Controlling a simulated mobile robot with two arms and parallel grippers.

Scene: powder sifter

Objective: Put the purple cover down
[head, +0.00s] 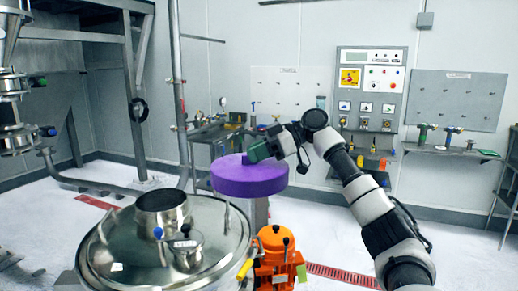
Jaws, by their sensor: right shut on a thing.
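The purple cover (250,178) is a thick round disc near the middle of the head view, with a small purple knob on top. It is level and sits at the top of a grey post or stand that shows below it; I cannot tell whether it rests on it or hangs just above. My right gripper (250,156) is shut on the cover's knob, its arm reaching in from the right. My left gripper is not in view.
A steel vessel (122,238) with a domed lid and an open black-rimmed port (162,200) stands in front at the left. An orange motor unit (275,255) is beside it. A workbench with tools (215,135) and a control panel (370,85) are behind.

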